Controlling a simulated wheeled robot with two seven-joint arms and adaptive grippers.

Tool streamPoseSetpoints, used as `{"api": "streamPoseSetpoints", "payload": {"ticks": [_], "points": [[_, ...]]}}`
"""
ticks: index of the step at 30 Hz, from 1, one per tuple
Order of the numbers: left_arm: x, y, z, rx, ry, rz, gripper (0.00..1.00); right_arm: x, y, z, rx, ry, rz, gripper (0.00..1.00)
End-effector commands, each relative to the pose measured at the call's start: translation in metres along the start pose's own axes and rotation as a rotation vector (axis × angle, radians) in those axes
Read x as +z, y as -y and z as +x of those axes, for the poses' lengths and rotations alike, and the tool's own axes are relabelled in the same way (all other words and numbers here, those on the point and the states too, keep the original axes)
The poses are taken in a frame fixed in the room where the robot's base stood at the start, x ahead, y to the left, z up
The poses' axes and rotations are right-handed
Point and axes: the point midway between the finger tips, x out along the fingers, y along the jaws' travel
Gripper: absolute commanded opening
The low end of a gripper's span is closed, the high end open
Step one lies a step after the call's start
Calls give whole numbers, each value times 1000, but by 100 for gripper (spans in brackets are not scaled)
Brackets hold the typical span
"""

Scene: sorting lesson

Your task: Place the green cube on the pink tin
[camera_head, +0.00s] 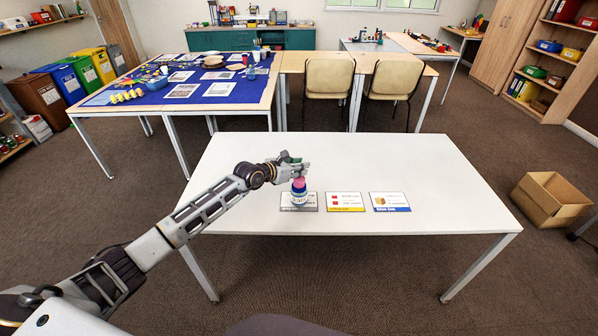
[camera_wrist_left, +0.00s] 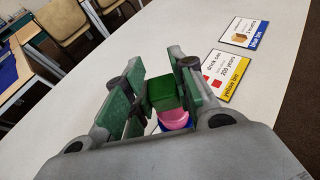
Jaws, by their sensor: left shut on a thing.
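My left gripper (camera_head: 292,166) is above the near middle of the white table, its fingers shut on the green cube. In the left wrist view the green cube (camera_wrist_left: 166,93) sits between the green-padded fingers (camera_wrist_left: 160,86). The pink tin (camera_wrist_left: 174,120) shows just below the cube in that view; I cannot tell whether they touch. In the head view the pink tin (camera_head: 299,184) appears on top of a blue and white container (camera_head: 299,198), right under the gripper. The cube is hard to make out there. My right gripper is not in view.
The container stands on a grey-edged card (camera_head: 285,203). A yellow-edged card (camera_head: 345,202) and a blue-edged card (camera_head: 390,202) lie to its right. The rest of the white table (camera_head: 430,165) is clear. An open cardboard box (camera_head: 548,205) stands on the floor at right.

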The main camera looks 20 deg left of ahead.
Motion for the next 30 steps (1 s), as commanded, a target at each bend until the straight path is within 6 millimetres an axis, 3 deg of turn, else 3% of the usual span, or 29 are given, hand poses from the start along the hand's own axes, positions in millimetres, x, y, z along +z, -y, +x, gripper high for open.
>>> {"api": "streamPoseSetpoints", "payload": {"ticks": [5, 18, 19, 24, 30], "points": [[-15, 0, 6, 0, 0, 0, 7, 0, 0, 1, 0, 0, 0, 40], [-19, 0, 8, 0, 1, 1, 7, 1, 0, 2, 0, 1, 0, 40], [-19, 0, 8, 0, 1, 1, 27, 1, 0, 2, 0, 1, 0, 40], [-18, 0, 8, 0, 1, 1, 47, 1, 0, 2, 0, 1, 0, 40], [-18, 0, 8, 0, 1, 1, 47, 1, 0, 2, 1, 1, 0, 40]]}}
